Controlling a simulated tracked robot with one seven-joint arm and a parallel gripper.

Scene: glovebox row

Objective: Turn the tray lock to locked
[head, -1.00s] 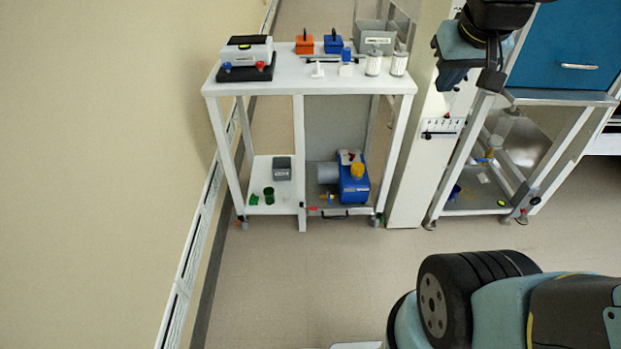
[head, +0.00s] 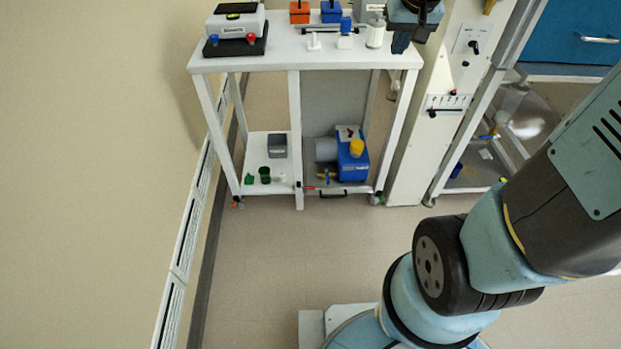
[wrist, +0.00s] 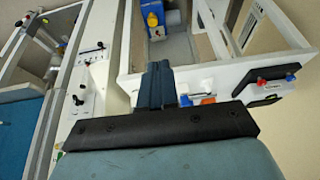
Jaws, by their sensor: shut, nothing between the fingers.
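The pump tray (head: 347,187) sits at the bottom right of the white cart, with a black handle (head: 333,195) at its front. A small red piece (head: 310,188) at the tray's front left may be the tray lock; it is too small to tell its setting. A blue pump (head: 353,165) with a yellow cap stands on the tray; it also shows in the wrist view (wrist: 153,14). My gripper (head: 400,43) is above the cart's right end in the head view, well above the tray. In the wrist view its dark fingers (wrist: 157,80) are together and empty.
The cart top (head: 280,52) holds a balance (head: 236,28), an orange box (head: 299,13), a blue box and white bottles. A white column with a switch panel (head: 447,104) stands right of the cart. The floor (head: 270,260) before the cart is clear.

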